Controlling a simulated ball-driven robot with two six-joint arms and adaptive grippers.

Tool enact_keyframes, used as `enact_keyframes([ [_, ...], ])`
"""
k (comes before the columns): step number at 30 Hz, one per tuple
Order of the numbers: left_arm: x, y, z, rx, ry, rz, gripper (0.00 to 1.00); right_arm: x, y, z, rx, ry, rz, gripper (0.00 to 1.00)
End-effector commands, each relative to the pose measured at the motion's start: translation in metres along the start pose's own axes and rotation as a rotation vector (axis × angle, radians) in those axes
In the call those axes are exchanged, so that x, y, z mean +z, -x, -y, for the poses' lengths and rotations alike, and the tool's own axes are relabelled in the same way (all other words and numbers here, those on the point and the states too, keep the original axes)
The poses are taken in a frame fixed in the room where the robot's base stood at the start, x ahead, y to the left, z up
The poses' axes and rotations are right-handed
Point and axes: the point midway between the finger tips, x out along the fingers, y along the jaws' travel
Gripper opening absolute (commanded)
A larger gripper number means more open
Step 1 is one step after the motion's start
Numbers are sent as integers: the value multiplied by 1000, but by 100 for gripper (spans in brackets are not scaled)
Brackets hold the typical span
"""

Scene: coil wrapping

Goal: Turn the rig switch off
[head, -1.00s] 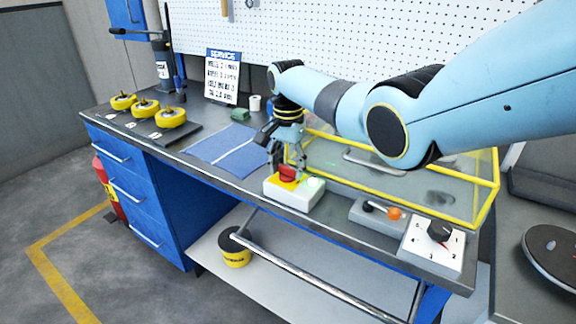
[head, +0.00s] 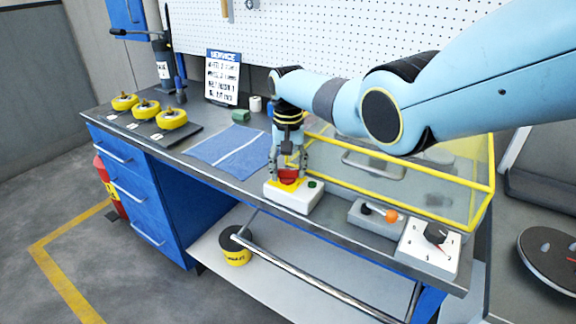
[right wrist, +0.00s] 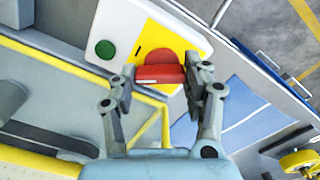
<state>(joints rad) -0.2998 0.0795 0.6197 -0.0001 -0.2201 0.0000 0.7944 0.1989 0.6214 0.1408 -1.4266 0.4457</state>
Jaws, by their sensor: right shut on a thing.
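The rig switch is a white box with a red knob (head: 289,176) on a yellow plate and a green button (head: 313,184), at the front edge of the bench. My right gripper (head: 289,172) points down over it, shut on the red knob. In the right wrist view the red knob (right wrist: 161,73) sits between the two fingertips, and the dark green button (right wrist: 105,49) is to its left. The button looks unlit. My left gripper is not in view.
A yellow-framed clear guard (head: 400,165) stands right behind the switch. A grey box with an orange knob (head: 391,216) and a white dial box (head: 430,248) lie to the right. A blue cloth (head: 226,150) lies flat to the left.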

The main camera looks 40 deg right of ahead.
Motion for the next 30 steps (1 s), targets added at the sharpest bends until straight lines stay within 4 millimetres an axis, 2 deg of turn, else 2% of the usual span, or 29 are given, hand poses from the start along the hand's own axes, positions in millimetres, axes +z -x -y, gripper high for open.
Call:
enact_keyframes([
  [21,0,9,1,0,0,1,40,-2,0,0,1,670,-2,17],
  [30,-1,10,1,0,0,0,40,-2,0,1,1,884,-2,17],
])
